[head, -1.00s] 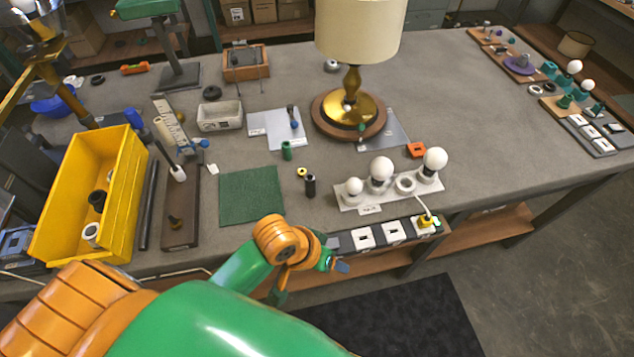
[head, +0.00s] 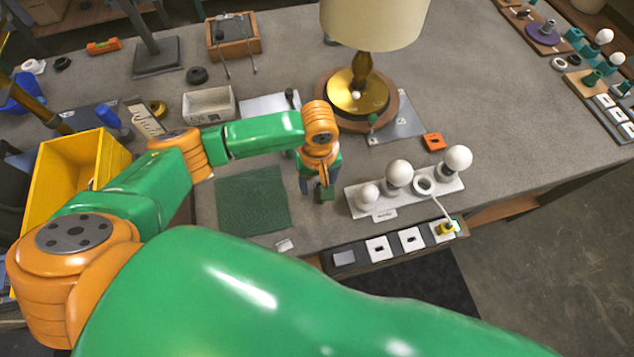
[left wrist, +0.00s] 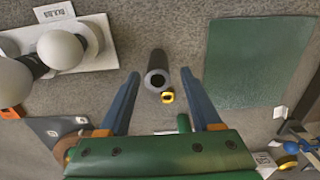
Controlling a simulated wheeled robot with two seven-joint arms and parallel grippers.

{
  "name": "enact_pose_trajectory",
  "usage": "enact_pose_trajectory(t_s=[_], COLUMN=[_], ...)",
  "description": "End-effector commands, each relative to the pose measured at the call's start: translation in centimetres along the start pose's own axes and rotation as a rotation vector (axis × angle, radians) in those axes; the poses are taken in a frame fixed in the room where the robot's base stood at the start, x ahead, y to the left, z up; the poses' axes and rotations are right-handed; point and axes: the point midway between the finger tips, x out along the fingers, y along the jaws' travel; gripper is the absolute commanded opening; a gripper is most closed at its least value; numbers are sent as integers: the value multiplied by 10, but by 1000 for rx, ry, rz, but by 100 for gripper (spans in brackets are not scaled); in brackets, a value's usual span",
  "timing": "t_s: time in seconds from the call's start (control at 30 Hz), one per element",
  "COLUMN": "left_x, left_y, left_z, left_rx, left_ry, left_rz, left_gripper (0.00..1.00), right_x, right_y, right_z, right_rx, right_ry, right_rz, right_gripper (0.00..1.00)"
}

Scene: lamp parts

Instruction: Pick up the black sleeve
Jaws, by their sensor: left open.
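The black sleeve (left wrist: 157,68) is a short dark tube with an open round end. In the left wrist view it shows between the two blue fingers of my left gripper (left wrist: 160,73). The gripper is open, with one finger on each side of the sleeve and bare table showing between; how far above it the tips are I cannot tell. In the head view my left gripper (head: 323,189) points down at the table, right of the green mat, and hides the sleeve. My right gripper is not in view.
A yellow ring (left wrist: 167,97) and a green cylinder (left wrist: 184,123) are close to the sleeve. The green mat (head: 252,201) lies left of the gripper, the white bulb strip (head: 405,193) right. The brass lamp (head: 357,92) stands behind. A yellow bin (head: 75,165) is left.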

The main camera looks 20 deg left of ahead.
Motion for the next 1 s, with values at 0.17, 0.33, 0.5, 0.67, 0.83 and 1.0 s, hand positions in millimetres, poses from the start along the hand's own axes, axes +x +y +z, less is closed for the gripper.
enact_pose_trajectory(t_s=[0.17,0.33,0.5,0.67,0.83,1.0], left_x=[33,40,39,39,39,37], left_y=[0,1,1,1,1,1], left_z=[2,2,2,2,2,2], left_rx=[1,2,3,3,3,4], left_ry=[-1,0,0,0,0,0], left_rz=[-1,2,3,3,3,3], left_gripper=[65,65,46,3,0,0], right_x=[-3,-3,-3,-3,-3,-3], right_y=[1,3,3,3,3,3], right_z=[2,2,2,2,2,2], right_rx=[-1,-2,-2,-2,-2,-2], right_ry=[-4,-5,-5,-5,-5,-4], right_rz=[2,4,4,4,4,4], right_gripper=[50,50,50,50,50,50])
